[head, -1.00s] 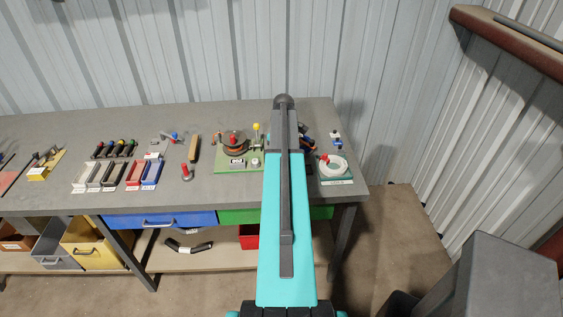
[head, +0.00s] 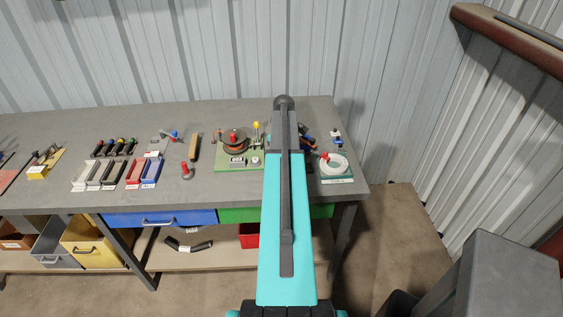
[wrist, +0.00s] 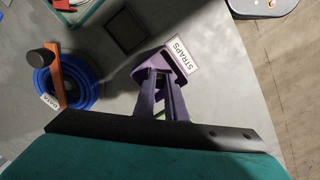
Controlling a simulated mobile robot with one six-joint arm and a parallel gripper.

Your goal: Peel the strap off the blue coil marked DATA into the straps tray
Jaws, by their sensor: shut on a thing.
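The blue coil (wrist: 83,92) lies on the bench at the left of the wrist view, with a white DATA tag (wrist: 49,101) and an orange bar across it. The purple straps tray (wrist: 183,66) is near the middle, beside a white STRAPS label. My gripper (wrist: 162,76) is over the tray, its fingers close together and partly covering it. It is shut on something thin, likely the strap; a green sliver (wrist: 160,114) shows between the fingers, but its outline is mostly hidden. In the head view my arm hides the gripper and tray.
A dark square (wrist: 125,31) lies beyond the tray. The bench edge is close on the right.

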